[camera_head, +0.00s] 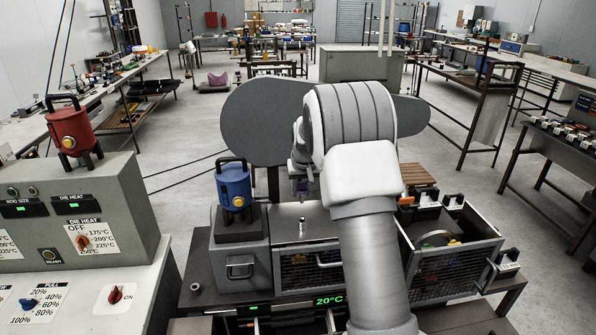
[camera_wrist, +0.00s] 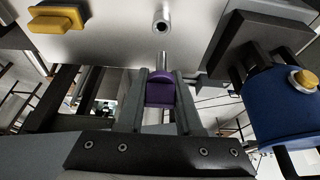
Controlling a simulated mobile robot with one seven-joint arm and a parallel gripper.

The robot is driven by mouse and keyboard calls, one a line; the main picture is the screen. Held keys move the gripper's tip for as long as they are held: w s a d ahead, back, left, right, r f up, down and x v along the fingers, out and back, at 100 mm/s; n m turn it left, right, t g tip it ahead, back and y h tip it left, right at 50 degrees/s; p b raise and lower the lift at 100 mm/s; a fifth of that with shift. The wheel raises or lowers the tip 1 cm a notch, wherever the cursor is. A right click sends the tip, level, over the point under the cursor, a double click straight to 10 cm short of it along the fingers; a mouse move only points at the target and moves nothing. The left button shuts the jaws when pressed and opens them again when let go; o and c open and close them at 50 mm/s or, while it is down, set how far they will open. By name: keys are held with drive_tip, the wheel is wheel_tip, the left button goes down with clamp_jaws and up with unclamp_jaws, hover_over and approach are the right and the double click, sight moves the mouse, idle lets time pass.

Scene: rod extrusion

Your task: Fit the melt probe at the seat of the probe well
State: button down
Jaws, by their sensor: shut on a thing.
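My gripper (camera_wrist: 160,88) is shut on a purple-handled piece (camera_wrist: 160,93), which I take to be the melt probe. A thin metal rod shows beyond its purple part, toward the machine. In the head view the purple part (camera_head: 301,186) shows small beneath my arm, above the machine's metal top. A short round metal tube with a dark open end (camera_wrist: 162,20) stands out of the bright metal surface, apparently the probe well. It also shows as a small post (camera_head: 302,226) in the head view. In the wrist view the rod's tip is close to the tube, with a gap visible.
A blue canister (camera_head: 234,186) with a black handle stands beside the metal top; it also shows in the wrist view (camera_wrist: 275,105). A red canister (camera_head: 71,130) stands on the control cabinet. An open mesh guard box (camera_head: 448,265) is at the right. A yellow handle (camera_wrist: 56,20) shows top left.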

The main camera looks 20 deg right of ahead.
drive_tip(key=shift+w+d+r, duration=0.15)
drive_tip(key=shift+w+r, duration=0.05)
drive_tip(key=shift+r, duration=0.1)
drive_tip(key=shift+s+b, duration=0.1)
drive_tip(key=shift+b, duration=0.2)
drive_tip(key=shift+f, duration=0.3)
drive_tip(key=b, duration=0.4)
hover_over(301, 218)
drive_tip(key=shift+d+f, duration=0.15)
drive_tip(key=shift+f, duration=2.5)
drive_tip(key=shift+f+b, duration=1.9)
drive_tip(key=c, duration=0.5)
unclamp_jaws()
drive_tip(key=shift+r, duration=0.1)
